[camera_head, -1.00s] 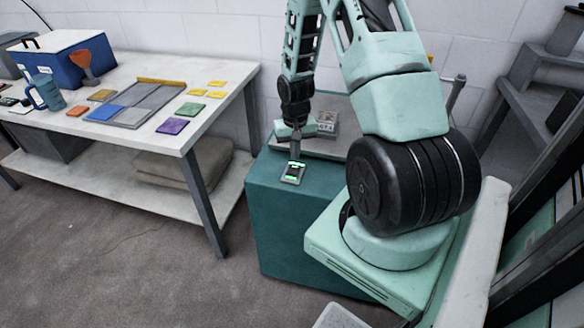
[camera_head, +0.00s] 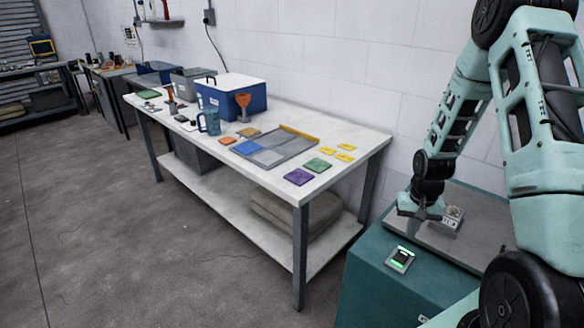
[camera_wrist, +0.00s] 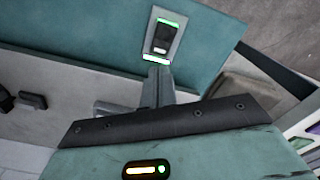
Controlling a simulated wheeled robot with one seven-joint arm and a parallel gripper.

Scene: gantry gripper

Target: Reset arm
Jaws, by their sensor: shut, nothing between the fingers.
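My arm stands at the right of the head view, bent over a teal cabinet. My gripper (camera_head: 421,213) hangs low above the cabinet's grey top area, shut and empty. In the wrist view my gripper's fingers (camera_wrist: 158,82) are together and point towards a small grey device with green lights (camera_wrist: 163,37). The same device (camera_head: 400,258) lies on the teal cabinet (camera_head: 375,290) in the head view, apart from the gripper and in front of it.
A white table (camera_head: 345,136) stands to the left with a blue cooler box (camera_head: 232,97), a blue mug (camera_head: 209,121), a grey tray (camera_head: 292,138) and several coloured tiles. A small grey box (camera_head: 453,216) is just behind my gripper. Open floor lies at the left.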

